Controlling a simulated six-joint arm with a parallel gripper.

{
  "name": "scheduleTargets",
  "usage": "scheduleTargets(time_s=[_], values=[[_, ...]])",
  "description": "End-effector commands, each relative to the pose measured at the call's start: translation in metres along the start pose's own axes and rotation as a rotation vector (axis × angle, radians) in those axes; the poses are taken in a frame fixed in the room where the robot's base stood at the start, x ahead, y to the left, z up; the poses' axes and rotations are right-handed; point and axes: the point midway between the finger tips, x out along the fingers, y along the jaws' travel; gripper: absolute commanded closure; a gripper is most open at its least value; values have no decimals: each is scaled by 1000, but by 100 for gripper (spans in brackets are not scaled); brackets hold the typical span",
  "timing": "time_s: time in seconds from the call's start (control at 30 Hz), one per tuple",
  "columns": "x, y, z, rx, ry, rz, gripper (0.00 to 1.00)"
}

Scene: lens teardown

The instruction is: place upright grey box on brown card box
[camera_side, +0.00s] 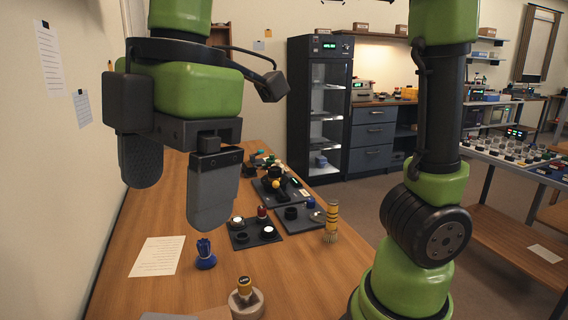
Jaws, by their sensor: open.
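My gripper (175,207) hangs above the left part of the wooden bench, with its two broad grey fingers spread apart and nothing visible between them. I cannot make out an upright grey box on the bench. A sliver of something grey (168,317) shows at the bottom edge, too cut off to name.
The wooden bench (300,262) holds a paper sheet (158,256), a blue blower (205,254), dark trays (255,238) with lens parts, a yellow-banded brush (331,222) and a round wooden holder (246,302). A dark cabinet (320,105) stands behind.

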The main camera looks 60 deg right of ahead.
Motion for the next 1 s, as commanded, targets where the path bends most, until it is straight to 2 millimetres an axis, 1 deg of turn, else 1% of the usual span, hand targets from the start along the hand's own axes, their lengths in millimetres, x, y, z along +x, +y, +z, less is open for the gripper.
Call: scheduleTargets(time_s=[0.03, 0.07, 0.1, 0.17, 0.2, 0.3, 0.4, 0.5, 0.6, 1.0], values=[[-9, 0, 24, 201, 49, 42, 11], [-12, -1, 37, 331, 81, 65, 11], [-15, -3, 52, 504, 127, 95, 11], [-17, -9, 74, 756, 199, 135, 11], [-17, -14, 86, 915, 249, 158, 11], [-14, -25, 110, 1254, 368, 204, 11], [-10, -34, 125, 1495, 467, 233, 11], [-6, -39, 133, 1633, 527, 246, 11], [-5, -40, 136, 1683, 550, 250, 11], [-5, -40, 135, 1683, 549, 248, 11]])
